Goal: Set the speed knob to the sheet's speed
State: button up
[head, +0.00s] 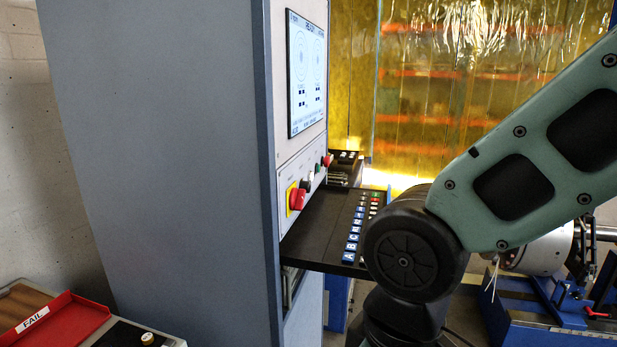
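A grey control cabinet (165,150) fills the left and middle of the head view. Its panel strip (290,172) is seen at a steep angle. On the strip are a red mushroom button on a yellow base (297,198), a dark round control that may be the speed knob (308,182), and small green and red buttons behind it. The knob's pointer and scale cannot be read from here. The lit screen (306,72) above has text too small to read. No sheet with a speed can be made out. My gripper is out of view; only my arm shows, at the right.
A black shelf (318,222) with a row of blue lettered keys juts out below the panel, close to my arm. A blue machine with a metal rotor (541,254) stands at right. A red FAIL tray (66,322) is at lower left. A yellow curtain (420,110) hangs behind.

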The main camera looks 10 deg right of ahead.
aim_at(307, 186)
jog(key=i+j+z, duration=0.4)
jog(key=i+j, duration=0.45)
